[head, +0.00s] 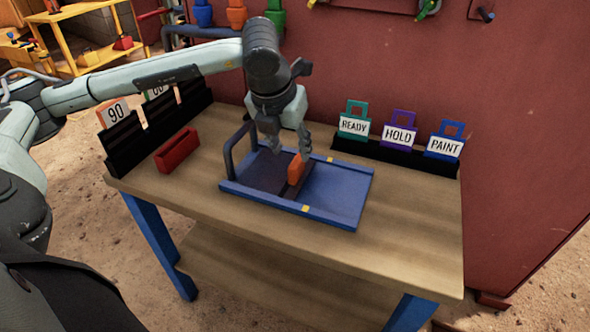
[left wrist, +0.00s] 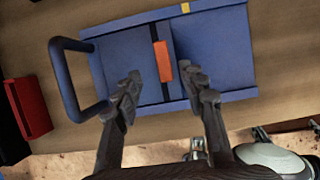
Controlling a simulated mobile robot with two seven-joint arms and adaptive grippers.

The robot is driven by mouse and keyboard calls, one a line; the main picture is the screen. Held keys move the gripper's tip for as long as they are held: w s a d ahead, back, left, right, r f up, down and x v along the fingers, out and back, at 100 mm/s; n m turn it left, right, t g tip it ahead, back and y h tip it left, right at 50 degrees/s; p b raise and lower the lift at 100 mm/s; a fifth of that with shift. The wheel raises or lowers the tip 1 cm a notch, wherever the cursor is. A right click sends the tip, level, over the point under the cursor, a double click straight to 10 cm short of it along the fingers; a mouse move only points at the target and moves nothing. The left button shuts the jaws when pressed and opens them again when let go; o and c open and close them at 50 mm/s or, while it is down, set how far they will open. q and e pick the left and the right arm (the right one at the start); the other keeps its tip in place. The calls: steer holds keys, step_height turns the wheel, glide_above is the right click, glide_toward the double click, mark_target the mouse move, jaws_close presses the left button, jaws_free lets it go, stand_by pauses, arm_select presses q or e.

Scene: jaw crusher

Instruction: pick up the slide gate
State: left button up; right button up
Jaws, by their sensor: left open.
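The slide gate, as I take it, is the dark crossbar with an upright orange grip (head: 296,170) in a shallow blue frame (head: 340,215) on the workbench. The orange grip also shows in the left wrist view (left wrist: 163,62), standing on a dark strip across the frame. My left gripper (head: 290,150) points down over the frame, close to the orange grip. Whether a finger touches the grip cannot be told. My right gripper is not in view.
A dark loop handle (head: 232,150) rises at the frame's left end. A red tray (head: 177,150) and a black rack (head: 125,145) with number cards stand left. READY, HOLD and PAINT tags stand in a black holder (head: 390,158) behind right. The wooden bench top (head: 410,250) is clear at front.

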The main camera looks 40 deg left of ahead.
mark_target(296, 161)
arm_select(q)
steer(key=x, duration=0.4)
steer(key=shift+d+f+p, duration=0.3)
steer(key=shift+f, duration=0.15)
steer(key=shift+w+f, duration=0.2)
steer(key=shift+f, duration=0.2)
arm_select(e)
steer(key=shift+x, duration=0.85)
arm_select(q)
steer(key=shift+c, duration=1.2)
jaws_close()
steer(key=shift+w+a+r, duration=0.1)
steer(key=shift+w+r, duration=0.05)
steer(key=shift+r, duration=0.05)
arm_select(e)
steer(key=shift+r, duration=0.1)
